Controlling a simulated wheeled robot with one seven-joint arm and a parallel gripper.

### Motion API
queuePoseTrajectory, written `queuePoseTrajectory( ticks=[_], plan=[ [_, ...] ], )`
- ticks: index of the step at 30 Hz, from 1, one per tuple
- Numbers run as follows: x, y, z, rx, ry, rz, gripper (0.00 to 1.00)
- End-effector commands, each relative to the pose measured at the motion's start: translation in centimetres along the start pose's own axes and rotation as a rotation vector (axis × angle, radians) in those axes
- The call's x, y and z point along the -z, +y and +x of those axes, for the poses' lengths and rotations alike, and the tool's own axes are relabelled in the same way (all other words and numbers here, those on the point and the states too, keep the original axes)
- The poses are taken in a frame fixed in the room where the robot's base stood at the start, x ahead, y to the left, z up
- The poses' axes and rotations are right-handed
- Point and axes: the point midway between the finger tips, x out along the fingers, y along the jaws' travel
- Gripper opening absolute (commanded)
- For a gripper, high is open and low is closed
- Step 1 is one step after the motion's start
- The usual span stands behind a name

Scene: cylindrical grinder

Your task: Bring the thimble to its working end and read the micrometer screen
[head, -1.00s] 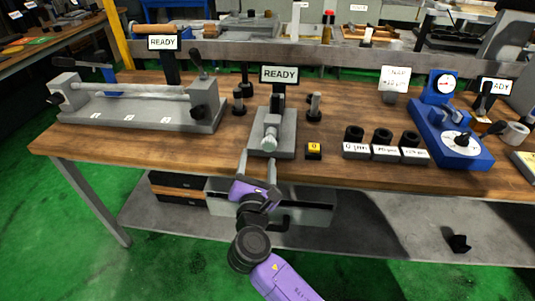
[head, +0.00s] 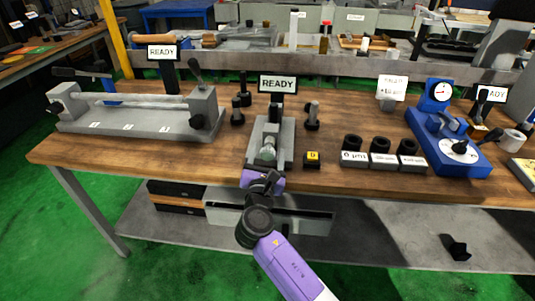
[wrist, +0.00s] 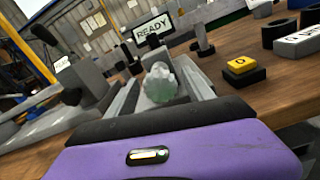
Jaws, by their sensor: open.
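The micrometer stand is a grey block (head: 285,155) in the middle of the bench. Its pale, rounded thimble (head: 268,154) faces me at the front; it also shows in the wrist view (wrist: 159,84). The micrometer screen (head: 278,84) stands behind it and reads READY, as it does in the wrist view (wrist: 152,28). My gripper (head: 265,160) is at the front of the stand. In the wrist view its two grey fingers (wrist: 160,88) are spread, one on each side of the thimble, with visible space beside it. The spindle behind the thimble is hidden.
A yellow-topped button block (head: 312,158) sits right of the stand. Dark ring gauges (head: 381,144) with labels and a blue dial fixture (head: 445,140) stand farther right. A long grey bench fixture (head: 140,115) is at left. Dark posts flank the screen.

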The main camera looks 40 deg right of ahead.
Motion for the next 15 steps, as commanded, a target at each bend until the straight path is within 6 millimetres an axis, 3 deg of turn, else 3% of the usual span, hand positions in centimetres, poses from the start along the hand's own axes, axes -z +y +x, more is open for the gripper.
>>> queuePoseTrajectory(
  ticks=[5, 6, 15],
  plan=[
    [-0.02, -0.01, 0.03, 0.000, 0.000, 0.001, 0.61],
    [-0.02, -0.02, 0.02, 0.000, 0.000, 0.001, 0.57],
    [-0.03, -0.02, 0.00, 0.000, 0.000, 0.001, 0.00]
  ],
)
